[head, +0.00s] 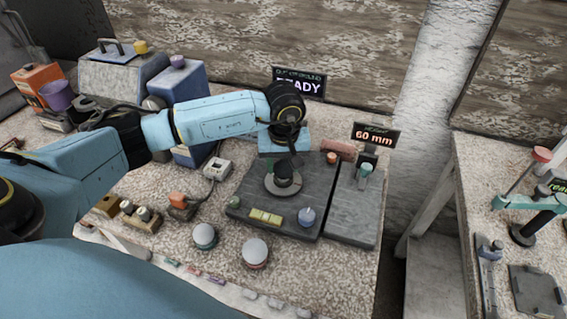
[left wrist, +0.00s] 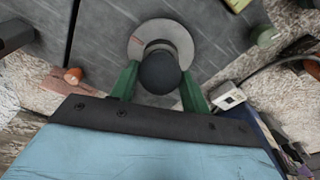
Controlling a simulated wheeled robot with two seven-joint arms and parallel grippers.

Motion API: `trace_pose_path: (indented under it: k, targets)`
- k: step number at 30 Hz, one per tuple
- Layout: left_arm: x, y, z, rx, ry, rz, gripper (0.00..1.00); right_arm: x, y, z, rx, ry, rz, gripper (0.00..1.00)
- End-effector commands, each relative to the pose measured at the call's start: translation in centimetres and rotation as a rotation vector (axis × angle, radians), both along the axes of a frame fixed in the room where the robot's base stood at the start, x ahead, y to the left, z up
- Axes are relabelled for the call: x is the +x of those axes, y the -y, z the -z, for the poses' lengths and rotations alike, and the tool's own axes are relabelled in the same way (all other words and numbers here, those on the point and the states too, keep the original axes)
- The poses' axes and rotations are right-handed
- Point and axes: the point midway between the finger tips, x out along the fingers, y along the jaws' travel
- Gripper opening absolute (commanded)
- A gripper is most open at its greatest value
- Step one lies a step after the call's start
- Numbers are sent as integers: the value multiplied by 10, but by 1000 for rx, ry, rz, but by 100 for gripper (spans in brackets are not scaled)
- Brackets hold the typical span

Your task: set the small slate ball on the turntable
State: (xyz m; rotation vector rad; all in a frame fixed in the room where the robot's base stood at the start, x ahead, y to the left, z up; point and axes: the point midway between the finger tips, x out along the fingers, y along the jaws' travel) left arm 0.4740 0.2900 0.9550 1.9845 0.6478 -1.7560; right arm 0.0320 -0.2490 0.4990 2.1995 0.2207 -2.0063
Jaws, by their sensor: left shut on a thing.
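The small slate ball (left wrist: 160,72) is dark and sits between the green fingers of my left gripper (left wrist: 159,84) in the left wrist view. It also shows in the head view (head: 284,169), just below the wrist. The turntable (head: 270,187) is a pale grey disc with a darker raised centre on a slate-grey slab. In the left wrist view the turntable (left wrist: 133,46) lies behind the ball, which covers part of its centre. My left gripper is shut on the ball, over the turntable. I cannot tell whether the ball touches the centre. My right gripper is not in view.
On the slab (head: 247,188) are a yellow block (head: 265,217) and a blue-grey knob (head: 306,216). A "60 mm" display (head: 376,135) stands behind right. Two pale domes (head: 204,236) (head: 255,252) sit in front. Boxes crowd the back left. A second bench is at the right.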

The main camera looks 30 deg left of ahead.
Motion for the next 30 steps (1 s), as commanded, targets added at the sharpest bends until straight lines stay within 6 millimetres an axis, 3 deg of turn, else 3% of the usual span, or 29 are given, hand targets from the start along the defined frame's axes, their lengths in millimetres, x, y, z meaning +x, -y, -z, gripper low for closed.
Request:
trace_pose_path:
  k: [17, 18, 21, 24, 30]
  targets:
    - [0, 0, 12, 0, 1, 0, 18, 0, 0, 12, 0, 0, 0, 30]
    - [0, 0, 12, 0, 1, 0, 49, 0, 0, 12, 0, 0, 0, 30]
    - [0, 0, 11, 0, 1, 0, 62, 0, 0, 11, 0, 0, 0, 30]
    - [0, 0, 11, 0, 1, 0, 72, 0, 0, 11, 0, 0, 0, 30]
    - [0, 0, 12, 0, -1, 0, 72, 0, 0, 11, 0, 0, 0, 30]
